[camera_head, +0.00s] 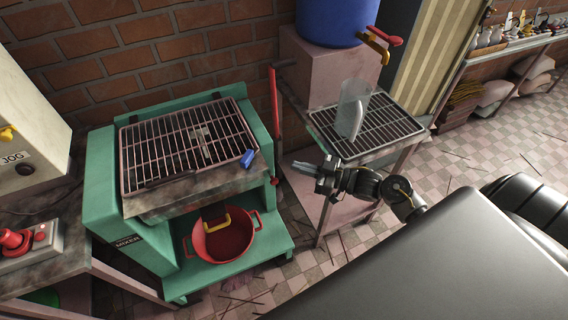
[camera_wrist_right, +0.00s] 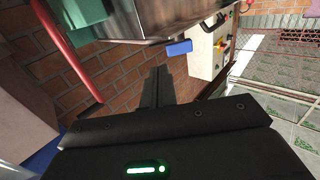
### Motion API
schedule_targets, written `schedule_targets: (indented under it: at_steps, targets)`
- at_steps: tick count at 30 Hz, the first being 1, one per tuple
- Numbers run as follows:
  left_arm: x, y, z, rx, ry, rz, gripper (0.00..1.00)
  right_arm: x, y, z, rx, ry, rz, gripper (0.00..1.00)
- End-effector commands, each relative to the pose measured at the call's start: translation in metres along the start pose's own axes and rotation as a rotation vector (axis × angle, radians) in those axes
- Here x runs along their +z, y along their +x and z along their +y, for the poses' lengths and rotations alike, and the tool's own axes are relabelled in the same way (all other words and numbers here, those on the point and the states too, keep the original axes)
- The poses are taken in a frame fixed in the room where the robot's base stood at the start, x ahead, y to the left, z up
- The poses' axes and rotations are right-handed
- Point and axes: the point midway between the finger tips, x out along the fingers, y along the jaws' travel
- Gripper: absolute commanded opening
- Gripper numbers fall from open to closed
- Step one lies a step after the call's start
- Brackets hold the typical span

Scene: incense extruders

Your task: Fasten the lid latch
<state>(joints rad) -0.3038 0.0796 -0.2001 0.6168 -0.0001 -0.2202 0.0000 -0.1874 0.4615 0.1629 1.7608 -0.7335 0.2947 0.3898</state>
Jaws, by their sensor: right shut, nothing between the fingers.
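The green mixer (camera_head: 99,190) stands against the brick wall with its barred metal lid (camera_head: 160,150) lying down over the top. A small blue tab (camera_head: 248,159), which looks like the latch handle, sticks out at the lid's front right corner. I cannot tell whether the latch is engaged. The blue tab also shows in the right wrist view (camera_wrist_right: 179,47), just beyond my fingertips and apart from them. My right gripper (camera_head: 303,170) is shut and empty, to the right of the tab. My left gripper is not in view.
A red lever (camera_head: 274,122) rises between the mixer and a grated stand (camera_head: 385,125) with a clear scoop-like piece. A blue barrel (camera_head: 336,20) stands behind. A JOG control box (camera_head: 30,110) is at left.

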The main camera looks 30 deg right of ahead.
Motion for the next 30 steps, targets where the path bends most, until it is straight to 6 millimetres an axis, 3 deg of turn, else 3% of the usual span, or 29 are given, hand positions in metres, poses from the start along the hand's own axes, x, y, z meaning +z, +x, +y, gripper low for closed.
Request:
schedule_targets:
  at_steps: [6, 17, 21, 23, 26, 29, 30]
  targets:
    - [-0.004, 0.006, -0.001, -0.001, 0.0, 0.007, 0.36, 0.001, -0.023, -0.001, 0.0, 0.0, -0.001, 0.0]
    - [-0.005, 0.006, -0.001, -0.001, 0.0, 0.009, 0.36, 0.0, -0.027, -0.001, 0.0, 0.0, 0.0, 0.0]
    - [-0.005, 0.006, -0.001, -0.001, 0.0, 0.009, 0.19, 0.013, -0.027, 0.002, 0.024, 0.016, -0.017, 0.0]
    - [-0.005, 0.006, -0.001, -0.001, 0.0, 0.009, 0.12, 0.036, -0.029, 0.007, 0.068, 0.041, -0.051, 0.0]
    - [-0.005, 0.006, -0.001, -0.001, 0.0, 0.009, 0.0, 0.108, -0.038, 0.013, 0.186, 0.114, -0.164, 0.0]
    - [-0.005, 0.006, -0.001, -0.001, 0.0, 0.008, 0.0, 0.209, -0.061, -0.001, 0.32, 0.2, -0.354, 0.0]
    - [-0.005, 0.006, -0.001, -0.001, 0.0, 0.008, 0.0, 0.251, -0.075, -0.014, 0.365, 0.232, -0.446, 0.0]
